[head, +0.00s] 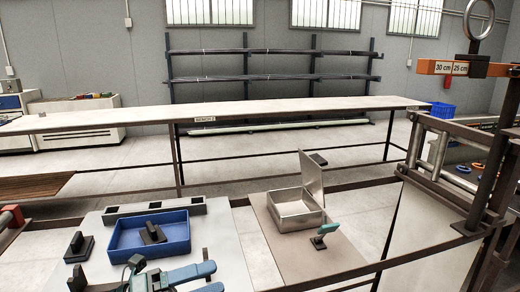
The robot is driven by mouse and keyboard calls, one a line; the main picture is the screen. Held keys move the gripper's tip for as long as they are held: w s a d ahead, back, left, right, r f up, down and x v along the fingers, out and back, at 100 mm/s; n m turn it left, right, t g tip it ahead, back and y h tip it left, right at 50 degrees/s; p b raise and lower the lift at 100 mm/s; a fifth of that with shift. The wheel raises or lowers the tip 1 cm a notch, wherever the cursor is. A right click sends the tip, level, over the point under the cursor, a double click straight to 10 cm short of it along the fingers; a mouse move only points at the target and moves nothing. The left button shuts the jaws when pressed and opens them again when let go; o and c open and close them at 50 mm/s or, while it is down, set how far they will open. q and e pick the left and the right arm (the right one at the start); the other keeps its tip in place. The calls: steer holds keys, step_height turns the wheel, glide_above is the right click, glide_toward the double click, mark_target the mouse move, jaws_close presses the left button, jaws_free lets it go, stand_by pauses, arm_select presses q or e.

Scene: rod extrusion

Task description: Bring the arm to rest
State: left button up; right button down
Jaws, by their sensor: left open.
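My left gripper (208,278) shows low in the head view, at the bottom edge left of centre. It is grey and blue, and its two fingers point right and stand apart with nothing seen between them. It is in front of a blue tray (128,250) on the near work surface. The rest of the left arm is mostly cut off by the bottom edge. My right gripper is not in view.
The blue tray holds a dark block. Another dark block (78,247) stands left of it. An open metal box (297,214) and a green-handled tool (325,234) are to the right. A metal frame (480,190) rises at far right. A long bench (250,109) stands behind.

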arm_select(q)
steer(key=s+a+f+n+t+y, duration=0.15)
steer(key=f+n+t+y, duration=0.45)
steer(key=n, duration=0.7)
steer(key=s+a+f+n+t+y, duration=0.1)
steer(key=a+f+n+t+y, duration=0.4)
steer(key=f+n, duration=0.6)
steer(key=s+d+f+n+g+y+p, duration=0.1)
steer(key=s+f+n+g+y+p, duration=0.1)
steer(key=s+f+n+g+y, duration=0.2)
steer(key=s+f+n+g, duration=0.2)
steer(key=s+f+n, duration=0.2)
steer(key=s+n, duration=0.1)
steer(key=shift+s+d+f+n, duration=0.3)
steer(key=shift+s+d+f, duration=0.05)
steer(key=shift+s, duration=0.35)
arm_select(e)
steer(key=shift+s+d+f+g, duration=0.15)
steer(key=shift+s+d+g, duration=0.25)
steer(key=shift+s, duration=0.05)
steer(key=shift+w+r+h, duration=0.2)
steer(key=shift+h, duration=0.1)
